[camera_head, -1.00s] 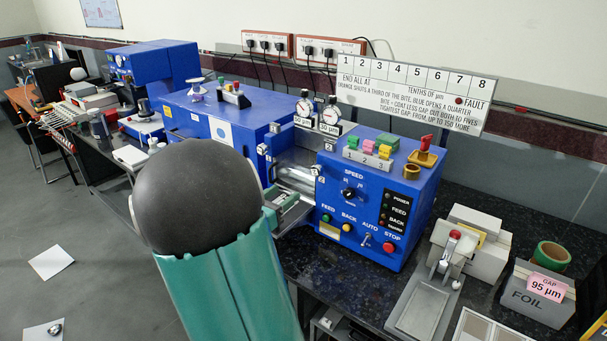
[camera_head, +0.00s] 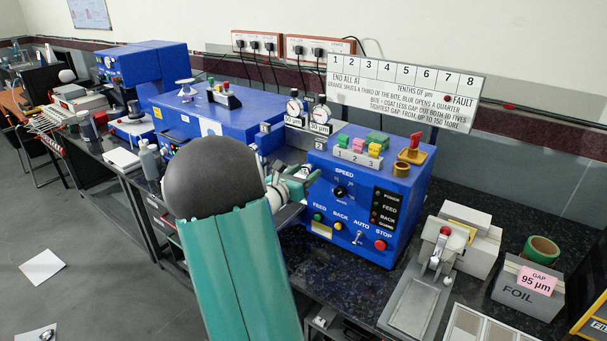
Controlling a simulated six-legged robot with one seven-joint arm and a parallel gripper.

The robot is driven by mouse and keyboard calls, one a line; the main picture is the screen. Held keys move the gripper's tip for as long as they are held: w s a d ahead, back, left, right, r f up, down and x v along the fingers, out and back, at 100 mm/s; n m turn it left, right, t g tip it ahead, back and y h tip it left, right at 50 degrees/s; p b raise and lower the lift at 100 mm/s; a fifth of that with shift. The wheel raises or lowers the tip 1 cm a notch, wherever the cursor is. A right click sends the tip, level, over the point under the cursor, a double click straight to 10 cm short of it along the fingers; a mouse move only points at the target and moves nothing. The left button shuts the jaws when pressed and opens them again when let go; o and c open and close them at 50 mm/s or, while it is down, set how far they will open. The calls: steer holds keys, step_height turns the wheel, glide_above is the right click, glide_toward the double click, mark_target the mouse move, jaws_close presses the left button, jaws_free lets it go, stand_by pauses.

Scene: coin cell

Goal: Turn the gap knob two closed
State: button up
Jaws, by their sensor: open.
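The blue coating machine (camera_head: 372,205) stands on the bench at the middle. Two dial gauges, the left one (camera_head: 294,107) and the right one (camera_head: 320,114), rise behind its roller gap. A small plate marked 2 (camera_head: 320,144) sits at the machine's left top edge. The gap knob two below that plate is hidden or cannot be told apart behind my gripper. My gripper (camera_head: 303,186) is open, beside the machine's left front edge. Its fingers point right toward the machine. Whether they touch the knob I cannot tell. My dark round joint and teal arm link hide part of the gap.
A speed dial (camera_head: 340,192), an auto switch (camera_head: 359,238) and a red stop button (camera_head: 380,245) are on the front panel. A lever press (camera_head: 432,265) and a foil box (camera_head: 525,290) with a pink 95 µm gap tag stand at right.

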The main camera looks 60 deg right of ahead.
steer(key=c, duration=1)
steer(key=shift+w+m, duration=0.1)
steer(key=shift+m, duration=0.3)
steer(key=m, duration=0.3)
steer(key=shift+m, duration=2)
steer(key=o, duration=1)
